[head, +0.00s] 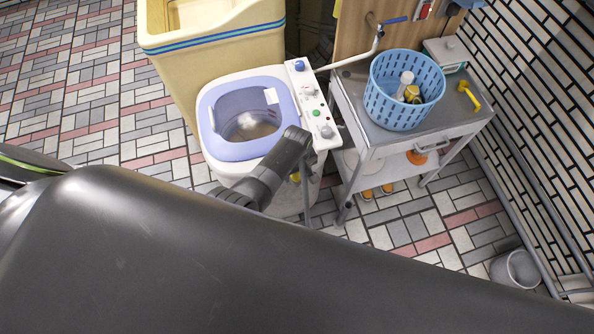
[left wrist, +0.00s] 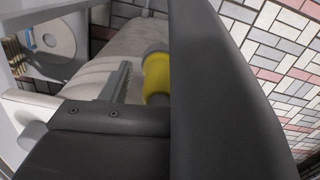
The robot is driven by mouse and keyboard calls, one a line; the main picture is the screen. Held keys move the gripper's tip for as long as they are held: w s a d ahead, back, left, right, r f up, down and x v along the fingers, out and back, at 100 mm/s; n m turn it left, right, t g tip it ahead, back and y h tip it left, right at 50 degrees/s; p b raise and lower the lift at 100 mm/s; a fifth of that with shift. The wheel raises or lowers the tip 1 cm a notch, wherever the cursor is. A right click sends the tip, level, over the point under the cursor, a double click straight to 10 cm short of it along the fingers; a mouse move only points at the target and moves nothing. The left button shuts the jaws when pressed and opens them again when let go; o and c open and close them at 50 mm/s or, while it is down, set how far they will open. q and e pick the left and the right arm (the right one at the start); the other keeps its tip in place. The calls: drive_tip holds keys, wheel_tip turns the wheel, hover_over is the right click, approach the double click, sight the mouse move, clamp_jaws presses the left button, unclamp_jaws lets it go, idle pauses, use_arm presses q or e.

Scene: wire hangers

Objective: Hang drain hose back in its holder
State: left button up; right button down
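The drain hose seems to show as a yellow collar (left wrist: 157,75) with a grey part below it in the left wrist view; the rest is hidden behind dark parts of my arm. A small yellow patch also shows in the head view (head: 295,177), at the front side of the washing machine (head: 228,152). My left gripper (head: 304,195) points down at that side of the machine. In the left wrist view one toothed finger (left wrist: 117,82) lies just left of the yellow collar; the other finger cannot be made out. I cannot pick out the holder. My right gripper is out of view.
A metal cart (head: 440,128) stands close right of the machine, with a blue basket (head: 402,112) on top. A cream tub (head: 225,55) stands behind the machine. A bucket (head: 515,270) is on the floor at the right. Tiled floor is free at left.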

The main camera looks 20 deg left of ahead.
use_arm(q)
drive_tip(key=shift+r, duration=0.5)
wheel_tip(320, 180, up, 16)
drive_tip(key=p, duration=0.2)
drive_tip(key=shift+r, duration=0.2)
idle(0.4)
drive_tip(key=s+a+f+m, duration=0.25)
drive_tip(key=s+f, duration=0.25)
drive_tip(key=f, duration=0.3)
drive_tip(key=s+a+f+m+b, duration=0.1)
drive_tip(key=s+a+f, duration=0.3)
drive_tip(key=f, duration=0.5)
drive_tip(key=s+a+f+m, duration=0.1)
drive_tip(key=s+a+f, duration=0.1)
drive_tip(key=s+f, duration=0.5)
drive_tip(key=s+a+f+m, duration=0.1)
drive_tip(key=s+a+f, duration=0.2)
drive_tip(key=s, duration=0.4)
drive_tip(key=s+a+f+m+b, duration=0.1)
drive_tip(key=s+f, duration=0.3)
drive_tip(key=s, duration=0.4)
drive_tip(key=s+a+f+m+t+y, duration=0.1)
drive_tip(key=s+a+f, duration=0.3)
drive_tip(key=s, duration=0.3)
drive_tip(key=shift+s+a, duration=0.2)
drive_tip(key=shift+a, duration=0.15)
drive_tip(key=shift+m, duration=0.25)
